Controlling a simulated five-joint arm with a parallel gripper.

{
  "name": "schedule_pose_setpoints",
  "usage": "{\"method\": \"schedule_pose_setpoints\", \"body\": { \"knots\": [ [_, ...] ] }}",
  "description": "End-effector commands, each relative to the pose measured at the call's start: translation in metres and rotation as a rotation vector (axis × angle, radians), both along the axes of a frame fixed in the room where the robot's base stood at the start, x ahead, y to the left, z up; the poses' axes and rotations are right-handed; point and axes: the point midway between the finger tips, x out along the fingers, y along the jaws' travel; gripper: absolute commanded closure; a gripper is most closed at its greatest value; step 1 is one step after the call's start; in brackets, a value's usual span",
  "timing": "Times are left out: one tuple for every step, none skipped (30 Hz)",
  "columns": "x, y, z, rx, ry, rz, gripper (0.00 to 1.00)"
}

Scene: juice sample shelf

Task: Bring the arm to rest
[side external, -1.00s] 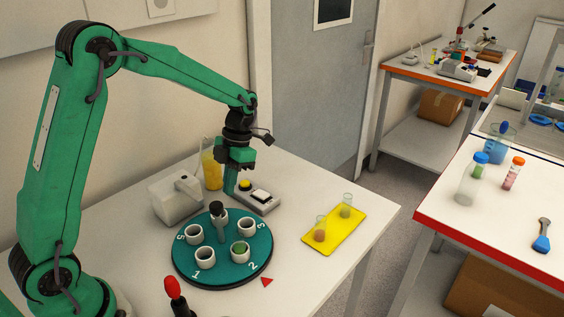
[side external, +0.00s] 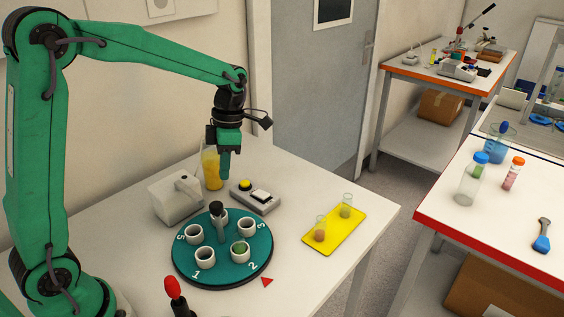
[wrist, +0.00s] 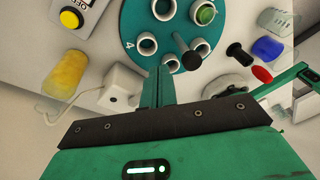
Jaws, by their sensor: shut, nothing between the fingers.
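My gripper (side external: 225,177) is shut and empty. It hangs pointing down in the air above the table, over the area behind the turntable, between the juice beaker and the switch box. In the wrist view its closed fingers (wrist: 160,82) show as one green strip ending near the turntable's edge. My arm is raised and bent, reaching out from the left. The teal turntable (side external: 184,265) has numbered white cups around a dark-topped centre post (side external: 217,210). A green sample (side external: 240,247) sits in the cup by number 2; it also shows in the wrist view (wrist: 205,14).
The beaker of yellow juice (side external: 211,171), white device (side external: 174,199) and switch box with yellow button (side external: 257,201) stand behind the turntable. A yellow tray (side external: 318,247) with two small glasses lies right. A red-topped handle (side external: 173,288) stands in front.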

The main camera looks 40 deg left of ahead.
Motion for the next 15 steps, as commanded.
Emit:
{"method": "schedule_pose_setpoints", "body": {
  "knots": [
    [-0.005,-0.001,0.007,-0.012,-0.025,-0.07,1.0],
    [-0.007,-0.002,0.011,-0.019,-0.037,-0.112,1.0],
    [-0.011,-0.002,0.015,-0.028,-0.053,-0.171,1.0],
    [-0.014,-0.003,0.018,-0.034,-0.067,-0.214,1.0],
    [-0.016,-0.003,0.021,-0.04,-0.078,-0.26,1.0],
    [-0.02,-0.004,0.025,-0.046,-0.095,-0.317,1.0],
    [-0.023,-0.004,0.028,-0.051,-0.107,-0.362,1.0],
    [-0.025,-0.005,0.031,-0.054,-0.118,-0.405,1.0],
    [-0.029,-0.005,0.034,-0.058,-0.133,-0.465,1.0],
    [-0.032,-0.006,0.037,-0.062,-0.146,-0.51,1.0],
    [-0.035,-0.006,0.039,-0.063,-0.157,-0.554,1.0],
    [-0.039,-0.007,0.043,-0.066,-0.171,-0.614,1.0],
    [-0.041,-0.007,0.045,-0.067,-0.182,-0.657,1.0],
    [-0.044,-0.008,0.048,-0.067,-0.193,-0.703,1.0],
    [-0.048,-0.008,0.051,-0.067,-0.208,-0.762,1.0]
  ]
}}
